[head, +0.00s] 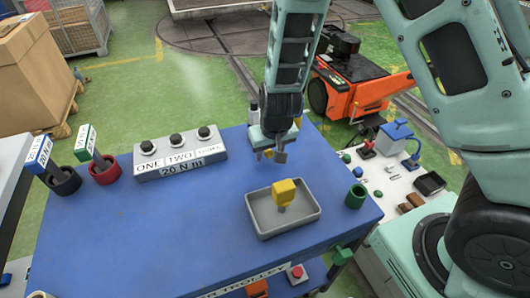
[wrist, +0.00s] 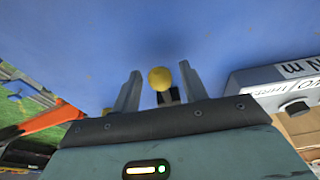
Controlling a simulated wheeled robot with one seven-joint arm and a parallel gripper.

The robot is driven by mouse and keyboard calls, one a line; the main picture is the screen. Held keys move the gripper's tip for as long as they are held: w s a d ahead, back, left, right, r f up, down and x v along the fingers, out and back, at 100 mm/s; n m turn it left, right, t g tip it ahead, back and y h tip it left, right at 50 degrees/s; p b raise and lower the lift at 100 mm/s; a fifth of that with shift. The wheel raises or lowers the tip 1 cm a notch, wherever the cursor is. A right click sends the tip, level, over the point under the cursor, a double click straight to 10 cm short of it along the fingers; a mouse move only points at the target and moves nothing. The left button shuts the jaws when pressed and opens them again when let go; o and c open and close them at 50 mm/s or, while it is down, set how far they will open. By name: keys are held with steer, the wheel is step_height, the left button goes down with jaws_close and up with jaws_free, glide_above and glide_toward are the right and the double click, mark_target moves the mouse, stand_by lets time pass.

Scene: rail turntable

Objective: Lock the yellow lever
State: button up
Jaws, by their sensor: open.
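A yellow round knob (wrist: 160,78) on a short dark stem shows between my two fingers in the wrist view. The fingers stand apart on either side of it; I cannot tell whether they touch it. My gripper (head: 271,154) is open and points down over the far part of the blue table in the head view. A small yellow patch (head: 297,122) shows just right of my gripper there. I cannot tell whether it is the same knob, and my gripper hides much of that spot. A square yellow head on a short stem (head: 284,190) stands in a grey tray (head: 262,224).
A grey button box (head: 180,155) is left of my gripper. Red (head: 105,172) and black (head: 64,182) holders with tools stand at the table's left. A green cup (head: 356,196) is right of the tray. An orange vehicle (head: 362,90) is behind. The blue table's front left (head: 130,240) is clear.

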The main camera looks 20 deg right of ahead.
steer(key=c, duration=0.7)
steer(key=shift+r, duration=0.1)
steer(key=shift+w+r+p, duration=0.25)
steer(key=shift+r+p, duration=0.55)
steer(key=shift+p, duration=0.1)
steer(key=shift+r, duration=0.1)
steer(key=shift+w+r+p, duration=0.3)
steer(key=shift+r+p, duration=0.25)
steer(key=shift+p, duration=0.2)
steer(key=shift+w+r, duration=0.1)
